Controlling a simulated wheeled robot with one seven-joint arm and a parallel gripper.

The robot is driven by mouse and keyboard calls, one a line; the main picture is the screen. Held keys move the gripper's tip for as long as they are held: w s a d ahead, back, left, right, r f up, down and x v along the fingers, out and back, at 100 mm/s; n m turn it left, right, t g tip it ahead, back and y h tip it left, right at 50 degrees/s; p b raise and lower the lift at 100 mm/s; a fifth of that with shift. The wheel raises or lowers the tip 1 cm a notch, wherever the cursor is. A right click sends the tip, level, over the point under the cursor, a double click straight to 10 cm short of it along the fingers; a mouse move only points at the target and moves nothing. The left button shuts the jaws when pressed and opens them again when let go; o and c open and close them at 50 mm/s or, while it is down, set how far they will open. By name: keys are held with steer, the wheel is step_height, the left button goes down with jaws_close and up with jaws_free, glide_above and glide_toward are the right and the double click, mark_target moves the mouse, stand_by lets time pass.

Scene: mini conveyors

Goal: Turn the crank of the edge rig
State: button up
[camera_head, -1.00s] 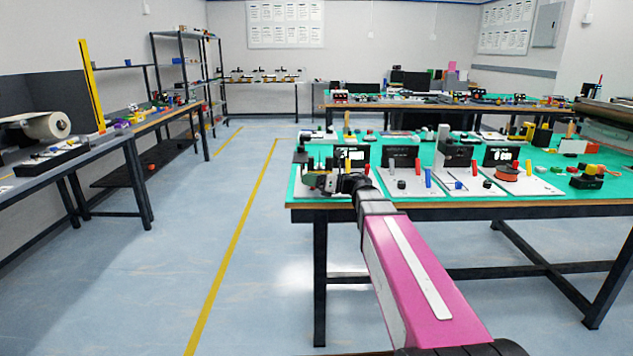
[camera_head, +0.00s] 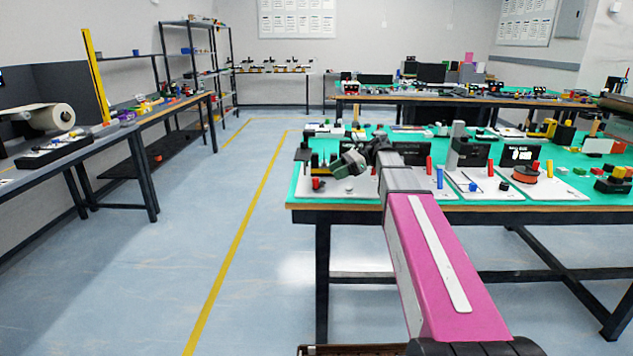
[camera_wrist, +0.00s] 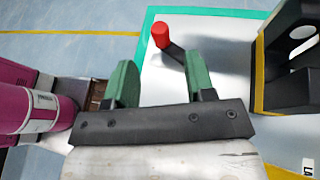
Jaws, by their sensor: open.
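The edge rig is a white plate (camera_head: 335,190) at the table's near left corner, with a red crank knob (camera_head: 316,183) low on it. In the wrist view the red knob (camera_wrist: 161,36) stands on a short dark crank arm (camera_wrist: 175,53) above the white plate (camera_wrist: 222,62). My gripper (camera_wrist: 160,82) is open, with its two green fingers apart and nothing between them. The knob appears beyond the fingertips, nearer the right finger, and is not gripped. In the head view my gripper (camera_head: 352,160) hangs over the rig and hides part of it.
A black housing (camera_wrist: 285,85) stands on the plate close to the right of my fingers. More white-plate rigs stand to the right on the green mat (camera_head: 455,133), one with an orange spool (camera_head: 525,174). Open floor (camera_head: 170,270) lies left of the table.

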mark_target(316, 179)
steer(key=x, duration=0.8)
steer(key=shift+a, duration=0.15)
steer(key=shift+c, duration=0.4)
steer(key=c, duration=0.8)
